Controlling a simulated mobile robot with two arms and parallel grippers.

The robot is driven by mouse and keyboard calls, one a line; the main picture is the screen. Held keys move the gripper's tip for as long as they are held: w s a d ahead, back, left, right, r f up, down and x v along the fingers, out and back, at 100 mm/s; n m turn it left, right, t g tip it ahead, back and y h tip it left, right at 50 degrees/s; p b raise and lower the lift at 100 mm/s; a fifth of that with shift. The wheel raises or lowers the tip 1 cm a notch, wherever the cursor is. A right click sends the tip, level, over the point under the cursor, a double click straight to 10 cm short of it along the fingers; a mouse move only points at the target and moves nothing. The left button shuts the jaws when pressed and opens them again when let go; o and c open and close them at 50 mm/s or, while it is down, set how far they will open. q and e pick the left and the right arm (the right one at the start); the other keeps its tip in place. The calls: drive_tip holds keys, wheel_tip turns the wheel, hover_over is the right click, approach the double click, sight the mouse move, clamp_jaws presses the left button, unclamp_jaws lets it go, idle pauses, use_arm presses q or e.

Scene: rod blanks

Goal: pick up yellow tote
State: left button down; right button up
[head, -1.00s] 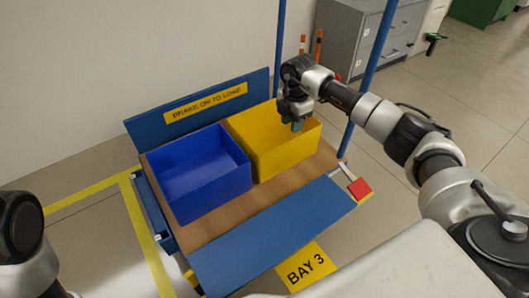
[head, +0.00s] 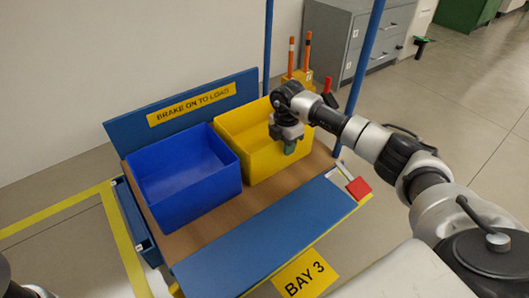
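The yellow tote (head: 250,166) is an open-topped box on the brown deck of a cart, right beside the blue tote (head: 195,200). My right gripper (head: 289,148) points down over the right part of the yellow tote and hides some of its opening and wall. The fingertips are small and greenish here. I cannot tell whether they are apart or touch the tote. My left gripper is out of view; only a bit of my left arm shows at the bottom left corner.
The cart has a back board (head: 185,110) reading "BRAKE ON TO LOAD", blue posts and a blue front flap (head: 270,235). A red pedal (head: 358,188) sits at its right front. Grey cabinets (head: 350,40) stand behind. Floor at the right is open.

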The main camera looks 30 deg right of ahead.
drive_tip(key=shift+f, duration=0.2)
clamp_jaws()
idle(1.2)
drive_tip(key=shift+r, duration=0.1)
